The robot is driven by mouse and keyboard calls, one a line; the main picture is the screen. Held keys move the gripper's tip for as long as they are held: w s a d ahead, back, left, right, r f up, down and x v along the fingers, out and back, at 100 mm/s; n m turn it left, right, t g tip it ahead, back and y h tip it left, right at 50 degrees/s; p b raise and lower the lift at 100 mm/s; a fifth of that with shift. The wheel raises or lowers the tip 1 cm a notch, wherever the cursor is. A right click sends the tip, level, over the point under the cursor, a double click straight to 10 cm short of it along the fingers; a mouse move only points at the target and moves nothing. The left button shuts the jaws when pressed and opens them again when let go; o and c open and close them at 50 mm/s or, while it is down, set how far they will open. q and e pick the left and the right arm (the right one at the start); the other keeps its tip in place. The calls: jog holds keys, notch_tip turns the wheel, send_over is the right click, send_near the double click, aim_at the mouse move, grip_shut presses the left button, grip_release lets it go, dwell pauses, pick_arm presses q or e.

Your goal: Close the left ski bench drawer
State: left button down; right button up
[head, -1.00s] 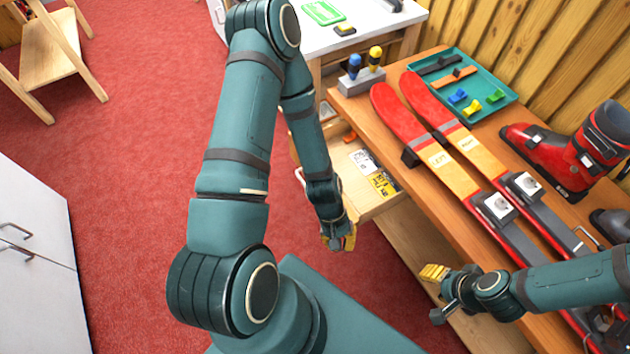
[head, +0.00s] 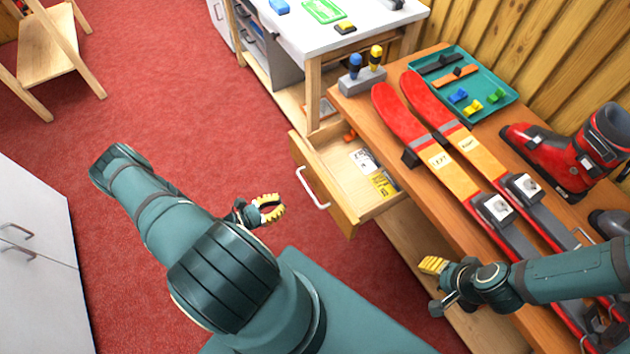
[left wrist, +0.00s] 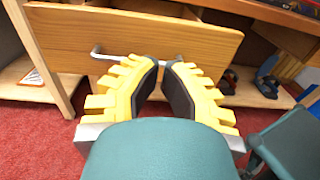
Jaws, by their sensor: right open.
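The left ski bench drawer (head: 332,215) is pulled out from under the wooden bench, its pale front and bar handle (head: 313,189) facing left. Cards and small items lie inside. My left gripper (head: 281,207) is left of the drawer front, apart from the handle. In the left wrist view, the drawer front (left wrist: 215,45) and handle (left wrist: 100,52) are ahead of my left gripper (left wrist: 164,64). Its yellow fingers have a narrow gap between the tips, with nothing held. My right gripper (head: 432,268) is open and empty by the bench's front edge.
Skis (head: 455,170), a red boot (head: 565,150), a teal tray (head: 505,110) and a screwdriver holder (head: 362,82) are on the bench (head: 352,105). A white-topped table (head: 300,42) stands behind the drawer. Red floor left of the drawer is clear.

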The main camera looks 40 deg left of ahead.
pick_arm(q)
send_near(320, 181)
jog(key=shift+y, duration=0.4)
jog(key=x, duration=0.7)
jog(key=shift+d+r+b, duration=0.25)
jog(key=shift+d+b, duration=0.1)
jog(key=shift+b, duration=0.05)
jog(key=shift+w+d+n, duration=0.15)
jog(key=shift+w+n, duration=0.15)
jog(key=shift+w, duration=0.15)
jog(key=b+x, duration=0.1)
jog(key=x, duration=1.8)
jog(key=shift+w+r, duration=0.4)
jog(key=shift+d, duration=0.1)
